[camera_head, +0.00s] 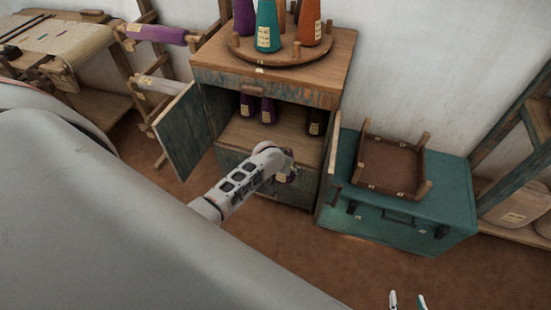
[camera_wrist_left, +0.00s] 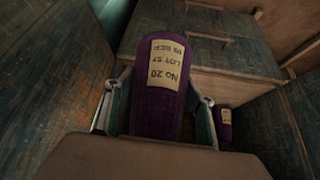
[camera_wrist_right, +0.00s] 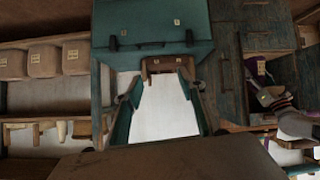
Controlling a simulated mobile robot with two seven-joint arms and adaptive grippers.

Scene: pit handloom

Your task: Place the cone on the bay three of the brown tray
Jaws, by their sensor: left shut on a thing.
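A purple cone (camera_wrist_left: 160,95) with a cream label reading No 20 sits between the fingers of my left gripper (camera_wrist_left: 155,110), which is shut on it. In the head view my left gripper (camera_head: 287,162) is in front of the open cabinet, and only a little of the cone shows below it. The brown tray (camera_head: 388,168) lies on the teal chest to the right, with wooden posts at its corners and small labels; it looks empty. My right gripper (camera_head: 407,299) is open and empty at the bottom edge; its spread fingers show in the right wrist view (camera_wrist_right: 163,108).
The wooden cabinet (camera_head: 270,78) has its left door (camera_head: 182,132) swung open. Inside stand purple cones (camera_head: 268,110) and a dark cone (camera_head: 316,122). A round stand (camera_head: 275,52) with coloured cones is on top. The teal chest (camera_head: 440,205) stands beside the cabinet.

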